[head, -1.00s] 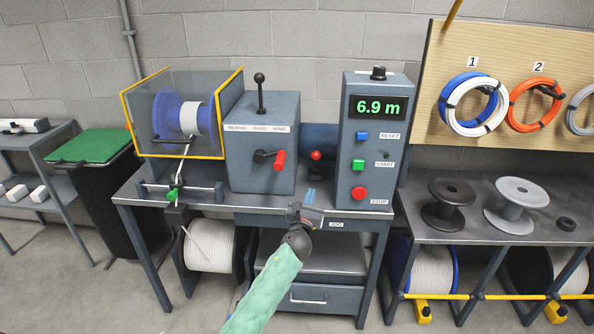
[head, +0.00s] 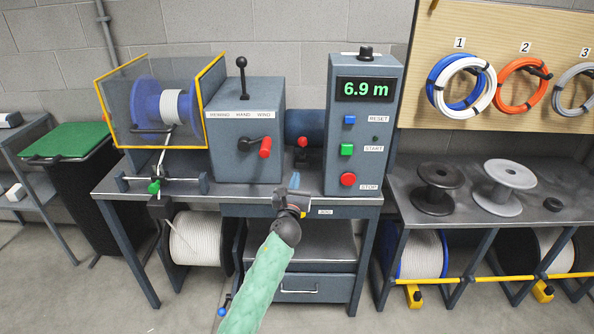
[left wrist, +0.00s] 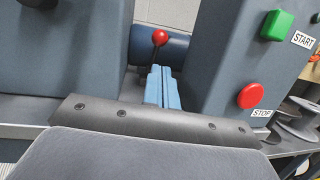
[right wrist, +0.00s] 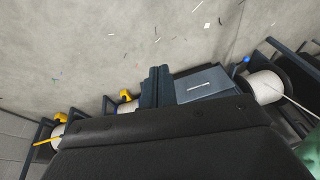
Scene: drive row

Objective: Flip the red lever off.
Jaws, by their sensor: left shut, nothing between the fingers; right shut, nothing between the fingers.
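The red lever (head: 302,142), a red ball knob on a short dark stem, stands between the grey winder box and the control panel. In the left wrist view the red knob (left wrist: 160,37) is up, its stem running down behind my fingertips. My left gripper (head: 294,181), with blue fingers, is shut and empty in front of and below the knob, over the bench's front part. Its fingers point at the lever in the left wrist view (left wrist: 163,88); I cannot tell whether they touch the stem. My right gripper (right wrist: 158,87) is shut and empty, seen only in the right wrist view.
The winder box (head: 247,135) has a red crank handle (head: 265,147) and a black-knobbed lever (head: 242,64). The control panel (head: 363,125), reading 6.9 m, closes the gap on the right. A guarded blue spool (head: 146,105) stands left. Spools stand on the right bench.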

